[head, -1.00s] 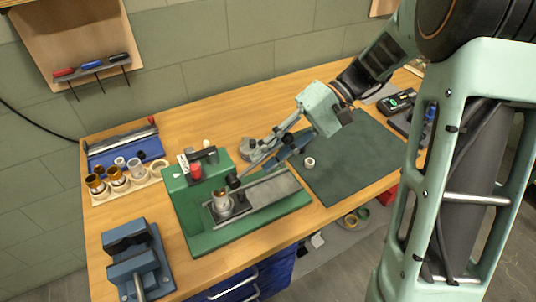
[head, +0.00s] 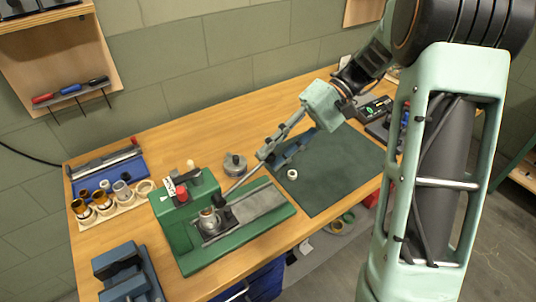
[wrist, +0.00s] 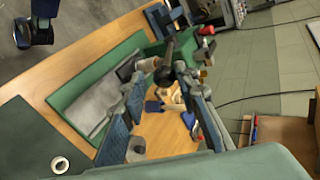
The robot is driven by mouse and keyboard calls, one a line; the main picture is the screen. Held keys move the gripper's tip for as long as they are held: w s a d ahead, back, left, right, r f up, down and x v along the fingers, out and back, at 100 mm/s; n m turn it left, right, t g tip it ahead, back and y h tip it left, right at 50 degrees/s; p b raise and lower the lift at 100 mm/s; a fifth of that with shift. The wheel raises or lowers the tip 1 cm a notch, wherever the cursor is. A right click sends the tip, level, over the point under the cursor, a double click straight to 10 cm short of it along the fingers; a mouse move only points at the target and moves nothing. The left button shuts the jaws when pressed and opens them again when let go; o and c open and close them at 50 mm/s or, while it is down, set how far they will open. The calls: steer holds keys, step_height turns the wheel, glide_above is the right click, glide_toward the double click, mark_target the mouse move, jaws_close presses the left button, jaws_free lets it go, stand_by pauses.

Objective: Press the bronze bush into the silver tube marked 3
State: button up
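A silver tube (head: 208,224) stands upright in the green press (head: 184,236), with a brownish-bronze ring, likely the bush, at its top. I cannot read a number on it. The press lever (head: 240,180) slants up to the right from beside the tube. My gripper (head: 274,158) is beyond the lever's upper right end. In the wrist view my gripper (wrist: 165,85) has its fingers apart, with a dark ball knob (wrist: 165,76) between or just beyond the tips. Contact cannot be told. The tube also shows partly in the wrist view (wrist: 149,64).
A light holder (head: 88,222) with several bronze and silver cylinders stands at left. A blue vise (head: 120,270) is at front left. A round grey part (head: 235,164) sits behind the press. A white ring (head: 292,174) lies on the dark green mat (head: 325,185).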

steer(key=shift+d+f+p+v, duration=0.15)
steer(key=shift+p+v, duration=0.5)
steer(key=shift+v, duration=0.7)
steer(key=shift+d+f+p+v, duration=0.15)
steer(key=shift+p+v, duration=0.45)
steer(key=shift+v, duration=0.75)
steer(key=shift+w+a, duration=0.1)
steer(key=shift+a, duration=0.05)
steer(key=v, duration=1.2)
steer(key=shift+c, duration=0.4)
